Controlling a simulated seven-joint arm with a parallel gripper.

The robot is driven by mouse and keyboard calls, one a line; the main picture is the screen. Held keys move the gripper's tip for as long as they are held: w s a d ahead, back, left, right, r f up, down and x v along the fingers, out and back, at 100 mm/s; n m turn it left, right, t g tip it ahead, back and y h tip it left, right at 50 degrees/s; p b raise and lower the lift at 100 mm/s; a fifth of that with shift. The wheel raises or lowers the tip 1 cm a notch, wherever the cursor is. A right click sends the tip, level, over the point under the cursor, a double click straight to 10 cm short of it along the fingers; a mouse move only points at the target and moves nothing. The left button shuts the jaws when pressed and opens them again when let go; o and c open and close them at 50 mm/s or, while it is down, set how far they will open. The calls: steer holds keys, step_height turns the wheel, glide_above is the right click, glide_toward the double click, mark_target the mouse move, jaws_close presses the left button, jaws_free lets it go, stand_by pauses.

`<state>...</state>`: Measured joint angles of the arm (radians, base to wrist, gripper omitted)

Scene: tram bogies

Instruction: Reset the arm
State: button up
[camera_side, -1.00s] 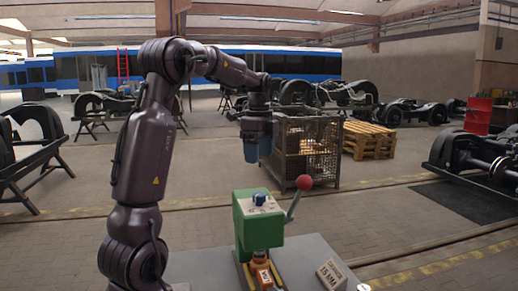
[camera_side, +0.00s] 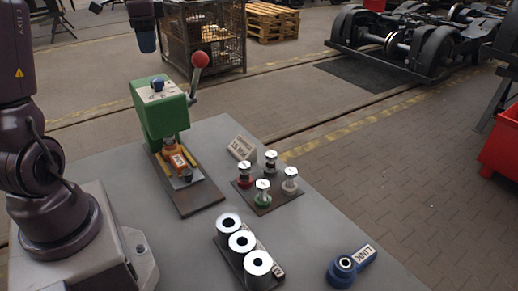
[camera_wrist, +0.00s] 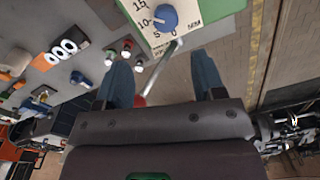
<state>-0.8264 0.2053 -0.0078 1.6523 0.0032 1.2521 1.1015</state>
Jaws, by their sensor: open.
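My gripper (camera_wrist: 163,85) shows in the wrist view with its two blue fingers apart and nothing between them. In the side view the gripper (camera_side: 146,42) hangs at the top edge, above and behind the green press, clear of it; most of my arm is cut off there. The green press (camera_side: 162,108) stands on a dark base on the grey table (camera_side: 330,240). Its lever has a red ball knob (camera_side: 200,60). In the wrist view the press's dial (camera_wrist: 164,18) lies beyond the fingertips.
On the table are a small rack of several coloured-base pins (camera_side: 265,195), a holder with three white-topped cylinders (camera_side: 242,242), a blue link part (camera_side: 342,271) and a label block (camera_side: 241,148). A wire cage (camera_side: 205,40) and wooden pallets (camera_side: 272,22) stand on the floor behind.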

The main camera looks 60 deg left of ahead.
steer(key=s+d+n+t, duration=0.1)
steer(key=s+d+t, duration=0.1)
steer(key=d, duration=1.2)
steer(key=s+d+n+t, duration=0.2)
steer(key=s+d, duration=0.3)
steer(key=d, duration=0.9)
steer(key=shift+d+t, duration=0.2)
steer(key=shift+t, duration=0.5)
